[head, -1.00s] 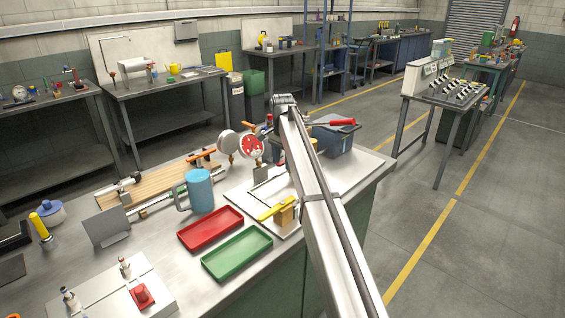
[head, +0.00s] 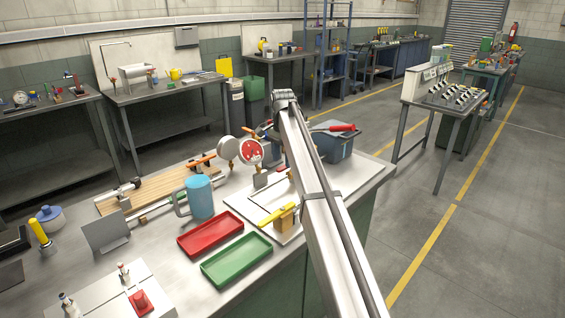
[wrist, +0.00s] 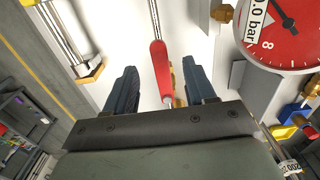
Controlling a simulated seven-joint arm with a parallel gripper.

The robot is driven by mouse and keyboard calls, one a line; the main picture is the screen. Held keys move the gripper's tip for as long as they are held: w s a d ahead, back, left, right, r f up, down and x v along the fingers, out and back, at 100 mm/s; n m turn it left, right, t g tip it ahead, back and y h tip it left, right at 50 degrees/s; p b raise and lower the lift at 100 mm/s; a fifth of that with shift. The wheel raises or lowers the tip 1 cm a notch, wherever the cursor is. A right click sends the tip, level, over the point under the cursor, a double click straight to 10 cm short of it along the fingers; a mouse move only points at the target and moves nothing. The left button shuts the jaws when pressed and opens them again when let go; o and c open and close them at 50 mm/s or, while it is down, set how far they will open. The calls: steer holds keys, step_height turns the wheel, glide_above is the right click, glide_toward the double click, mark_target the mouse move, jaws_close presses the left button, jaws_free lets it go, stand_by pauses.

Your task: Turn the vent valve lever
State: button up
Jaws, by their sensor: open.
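A red-gripped lever (wrist: 159,68) on a thin metal rod shows in the wrist view, above a pale plate. No label marks it as the vent valve lever. My gripper (wrist: 160,72) is open. Its two dark fingers stand on either side of the red grip, with a gap on both sides. A brass fitting shows partly behind the right finger. In the head view my arm hides the fingers and this lever. A red-faced gauge (wrist: 285,30) is at the upper right of the wrist view, and it also shows in the head view (head: 251,152).
A yellow-handled piece (head: 277,213) stands at the plate's near edge. Red (head: 210,238) and green trays (head: 237,262) and a blue mug (head: 200,196) are to the left.

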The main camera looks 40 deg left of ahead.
steer(key=shift+r, duration=1.55)
